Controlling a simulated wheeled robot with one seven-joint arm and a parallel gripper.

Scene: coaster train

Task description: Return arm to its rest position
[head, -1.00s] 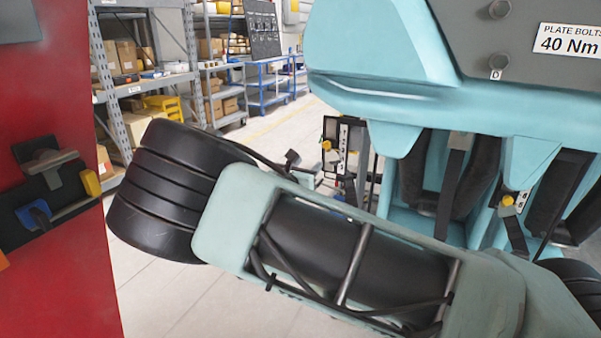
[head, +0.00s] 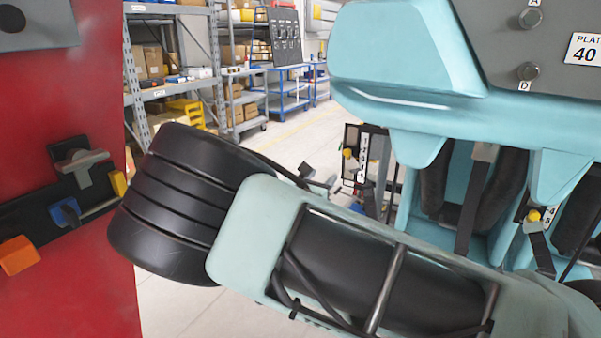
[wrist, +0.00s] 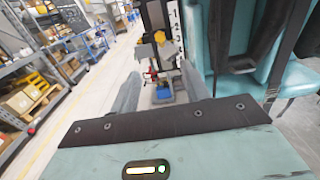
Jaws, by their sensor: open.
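My gripper (wrist: 160,95) is open in the wrist view, its two grey fingers apart with nothing between them. Beyond the fingers stands a dark upright stand with number labels (wrist: 174,25) and grey, yellow, red and blue parts. In the head view my teal and black arm crosses the lower middle and hides much of the floor; the gripper itself is not clearly seen there. The numbered stand also shows in the head view (head: 365,165), just beyond the arm.
The teal coaster car (head: 405,75) with black restraints and a grey bolt plate (head: 505,40) fills the right. A red panel (head: 70,275) with hung tools stands close at left. Shelves with boxes (head: 180,75) and a blue cart (head: 290,90) are behind. The aisle floor (head: 300,125) is clear.

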